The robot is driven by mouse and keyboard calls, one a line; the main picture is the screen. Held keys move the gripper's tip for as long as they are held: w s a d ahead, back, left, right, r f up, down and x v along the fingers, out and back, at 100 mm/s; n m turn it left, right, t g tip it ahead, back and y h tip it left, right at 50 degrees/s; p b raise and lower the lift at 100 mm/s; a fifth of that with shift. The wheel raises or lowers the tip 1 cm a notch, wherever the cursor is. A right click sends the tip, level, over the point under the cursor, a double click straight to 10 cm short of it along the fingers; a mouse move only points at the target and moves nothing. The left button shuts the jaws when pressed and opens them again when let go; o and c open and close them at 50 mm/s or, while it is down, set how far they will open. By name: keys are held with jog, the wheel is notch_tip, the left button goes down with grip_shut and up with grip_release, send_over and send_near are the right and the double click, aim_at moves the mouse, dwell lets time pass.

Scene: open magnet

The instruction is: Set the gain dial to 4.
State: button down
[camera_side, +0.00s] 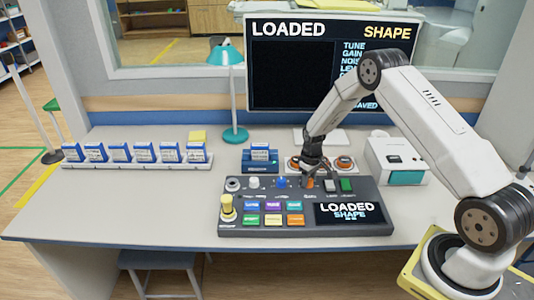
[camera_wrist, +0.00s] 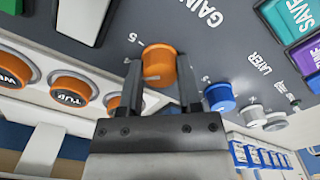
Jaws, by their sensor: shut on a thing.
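The gain dial (camera_wrist: 160,66) is an orange knob on the dark console (camera_side: 300,225), beside the printed word GAIN in the wrist view. In the side view the dial (camera_side: 310,184) shows just under my gripper. My gripper (camera_wrist: 161,85) points down at the panel and is shut on the dial, one finger on each side. A 5 is printed near the dial; other scale marks are partly hidden by the fingers. I cannot tell which number the dial points to.
A blue knob (camera_wrist: 219,97) and white knob (camera_wrist: 257,114) sit beside the dial. Coloured buttons (camera_side: 272,206) and a console screen (camera_side: 349,213) reading LOADED SHAPE are nearer the front. Orange round buttons (camera_wrist: 72,91) stand behind. A yellow lever (camera_side: 227,205) rises at the left.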

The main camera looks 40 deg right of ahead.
dwell(0.3)
jog(key=shift+c, duration=1.4)
grip_release()
jog(key=shift+r, duration=0.1)
jog(key=shift+r, duration=3.8)
jog(key=shift+a+r, duration=0.1)
